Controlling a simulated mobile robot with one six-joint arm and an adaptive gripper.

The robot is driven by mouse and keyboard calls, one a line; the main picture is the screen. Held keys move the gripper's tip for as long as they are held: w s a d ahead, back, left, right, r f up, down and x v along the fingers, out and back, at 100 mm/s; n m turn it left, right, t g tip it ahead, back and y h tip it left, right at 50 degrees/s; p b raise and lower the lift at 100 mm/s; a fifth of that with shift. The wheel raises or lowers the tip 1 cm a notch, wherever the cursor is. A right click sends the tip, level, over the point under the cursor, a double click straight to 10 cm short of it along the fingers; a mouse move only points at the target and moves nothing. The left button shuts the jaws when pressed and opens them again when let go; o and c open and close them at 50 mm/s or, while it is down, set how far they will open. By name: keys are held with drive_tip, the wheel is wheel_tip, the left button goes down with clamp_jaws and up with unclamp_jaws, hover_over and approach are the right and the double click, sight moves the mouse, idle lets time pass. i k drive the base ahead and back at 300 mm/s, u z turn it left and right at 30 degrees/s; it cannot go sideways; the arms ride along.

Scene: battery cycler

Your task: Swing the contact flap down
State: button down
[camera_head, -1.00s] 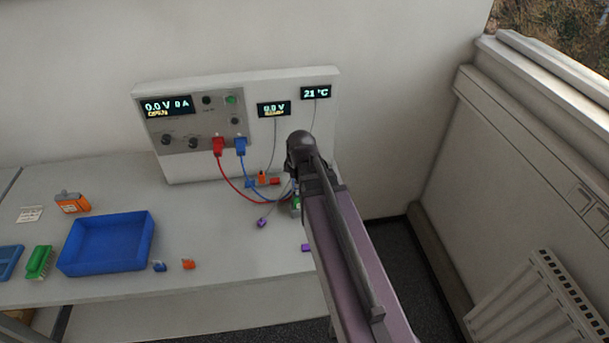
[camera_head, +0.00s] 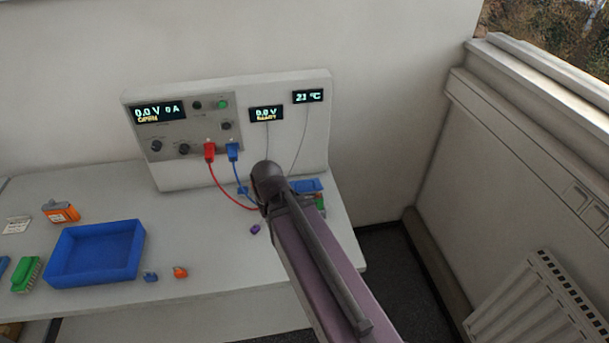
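My arm (camera_head: 315,250) reaches in from the lower right over the bench, and its dark rounded joint (camera_head: 268,180) covers part of the work area. My gripper is hidden behind the arm. A flat blue part (camera_head: 306,186) and a green part (camera_head: 320,201) show just right of the arm, near the bench's right edge. I cannot tell whether the blue part is the contact flap or how it is tilted. Red and blue leads run from a red plug (camera_head: 210,151) and a blue plug (camera_head: 233,151) down behind the arm.
The cycler panel (camera_head: 312,135) stands at the back, with a display (camera_head: 160,112) reading 0.0 V, 0 A, OPEN. A blue tray (camera_head: 95,253), an orange pack (camera_head: 60,211) and a green brush-like piece (camera_head: 26,274) lie left. Small blue, orange and purple pieces lie around the front.

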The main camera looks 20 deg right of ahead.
sight(310, 185)
drive_tip(key=z, duration=0.3)
drive_tip(key=k, duration=1.05)
drive_tip(key=u, duration=0.35)
drive_tip(key=i, duration=0.5)
